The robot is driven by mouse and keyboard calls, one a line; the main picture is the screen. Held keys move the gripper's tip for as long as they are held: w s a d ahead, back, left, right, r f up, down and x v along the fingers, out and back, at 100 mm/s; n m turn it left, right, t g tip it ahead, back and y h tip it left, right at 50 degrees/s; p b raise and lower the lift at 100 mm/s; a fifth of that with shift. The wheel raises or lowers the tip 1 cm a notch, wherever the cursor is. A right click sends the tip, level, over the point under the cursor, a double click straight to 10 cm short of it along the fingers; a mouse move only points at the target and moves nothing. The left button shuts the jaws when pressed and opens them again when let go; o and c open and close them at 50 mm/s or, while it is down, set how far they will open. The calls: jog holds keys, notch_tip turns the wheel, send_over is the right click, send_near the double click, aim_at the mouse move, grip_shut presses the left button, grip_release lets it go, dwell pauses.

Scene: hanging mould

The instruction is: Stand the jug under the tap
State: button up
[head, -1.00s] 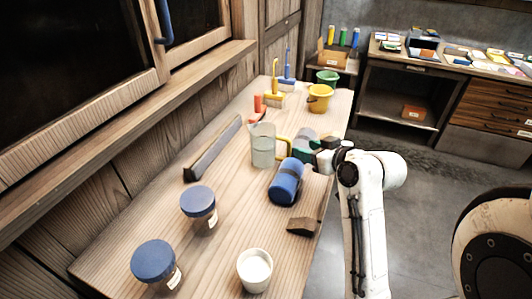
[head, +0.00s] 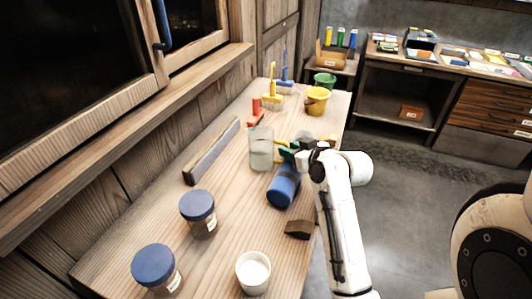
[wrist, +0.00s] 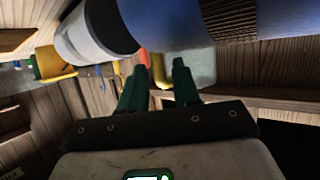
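The jug (head: 261,149) is a pale, translucent vessel standing upright on the wooden bench. A yellow part at its right side, which looks like its handle, is mostly behind my gripper in the head view. My gripper (head: 285,150) has green fingers and is right beside the jug. In the wrist view my fingers (wrist: 159,65) are apart, with the yellow part (wrist: 158,72) showing between their tips and the jug's cloudy wall (wrist: 200,66) beyond. Contact cannot be told. I cannot make out a tap in these frames.
A blue bottle (head: 284,187) lies close in front of my gripper. Blue-lidded jars (head: 198,212), a white cup (head: 253,272) and a brown block (head: 299,229) are nearer. A long grey bar (head: 212,153) lies left of the jug. Yellow (head: 317,100) and green buckets stand behind.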

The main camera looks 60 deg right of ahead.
grip_shut()
jog(key=shift+r, duration=0.15)
dwell(0.4)
